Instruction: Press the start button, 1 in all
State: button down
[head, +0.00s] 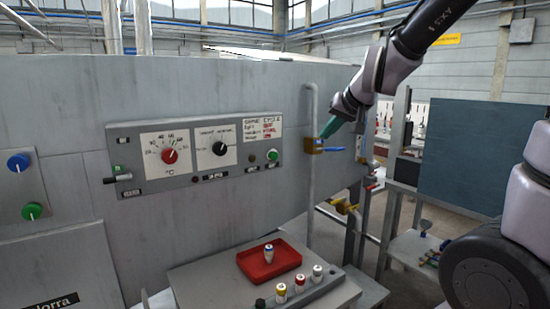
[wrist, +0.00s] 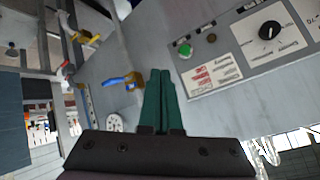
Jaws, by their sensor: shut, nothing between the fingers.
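The green start button (head: 273,155) is a small round cap at the right end of the grey control panel (head: 190,178). In the wrist view my gripper (wrist: 161,73) points at the wall area beside the panel, apart from the button.
A valve with a blue handle (wrist: 118,79) lies close to my fingers on the vertical pipe (head: 312,190). The panel carries a red knob (head: 169,156) and a black knob (head: 219,148). Below, a red tray (head: 290,262) holds one cylinder; several stand in a rack beside it.

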aim_at(274, 156)
jog(key=w+a+f+n+t+h, duration=0.1)
jog(key=w+a+f+n+h, duration=0.1)
jog(key=w+a+f, duration=0.5)
notch_tip(274, 156, down, 4)
jog(key=shift+a+t+h, duration=0.15)
jog(key=shift+t+h, duration=0.25)
jog(key=shift+h, duration=0.3)
jog(key=shift+w, duration=0.15)
jog(key=w+a, duration=0.5)
jog(key=w, duration=0.2)
jog(key=shift+w, duration=0.15)
jog(key=shift+w, duration=0.1)
dwell(1.2)
jog(key=shift+w+a, duration=0.2)
